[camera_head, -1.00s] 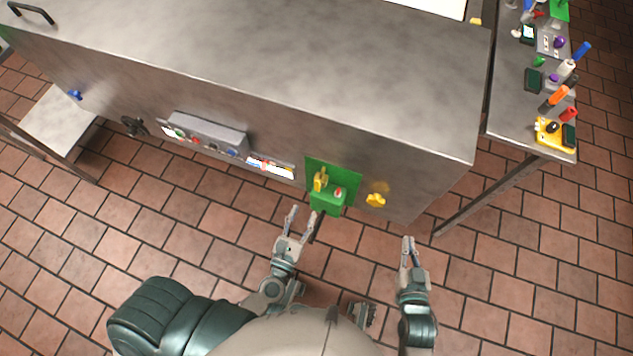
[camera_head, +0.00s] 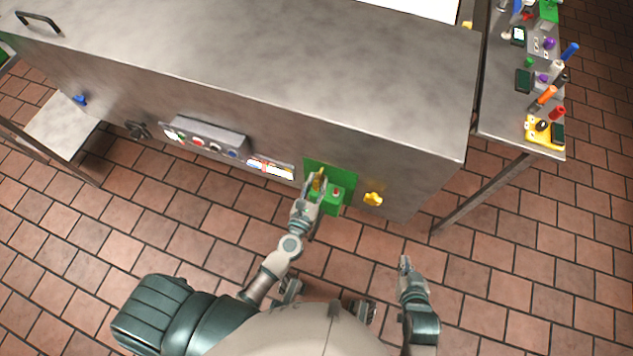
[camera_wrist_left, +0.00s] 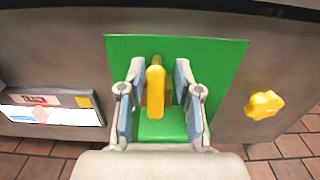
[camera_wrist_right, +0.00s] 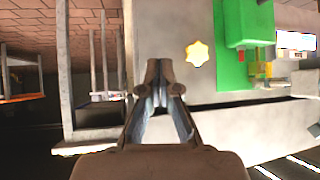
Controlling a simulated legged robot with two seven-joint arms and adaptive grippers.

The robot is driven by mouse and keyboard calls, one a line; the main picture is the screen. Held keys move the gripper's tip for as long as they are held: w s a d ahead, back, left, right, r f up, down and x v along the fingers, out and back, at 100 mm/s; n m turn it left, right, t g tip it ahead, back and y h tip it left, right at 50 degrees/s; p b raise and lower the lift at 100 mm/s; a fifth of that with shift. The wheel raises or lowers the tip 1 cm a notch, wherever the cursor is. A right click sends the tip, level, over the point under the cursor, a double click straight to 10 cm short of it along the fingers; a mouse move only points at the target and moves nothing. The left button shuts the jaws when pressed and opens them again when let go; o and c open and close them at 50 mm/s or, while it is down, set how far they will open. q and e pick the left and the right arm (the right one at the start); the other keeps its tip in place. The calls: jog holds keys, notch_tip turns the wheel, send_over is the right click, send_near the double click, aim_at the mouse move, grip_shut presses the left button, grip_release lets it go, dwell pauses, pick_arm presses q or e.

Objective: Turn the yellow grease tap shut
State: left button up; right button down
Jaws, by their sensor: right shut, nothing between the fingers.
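An upright yellow lever (camera_wrist_left: 155,88) stands on a green panel (camera_wrist_left: 222,65) on the front of the metal counter. It also shows in the head view (camera_head: 318,178), partly covered by my left gripper (camera_head: 314,188). A yellow star-shaped knob (camera_head: 373,199) is right of the panel; it also shows in the left wrist view (camera_wrist_left: 264,105). I cannot tell from looks alone which is the grease tap. My left gripper is open, one finger on each side of the lever, with gaps showing. My right gripper (camera_head: 405,262) is shut and empty, away from the counter front.
A green box with a red button (camera_head: 336,192) sits beside the lever. A grey control panel (camera_head: 208,137) and a label strip (camera_head: 270,168) are to the left. A cluttered side table (camera_head: 500,105) stands at right. The tiled floor before the counter is clear.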

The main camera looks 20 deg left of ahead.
pick_arm(q)
jog(key=c, duration=0.4)
jog(key=shift+a, duration=0.1)
jog(key=shift+a, duration=0.15)
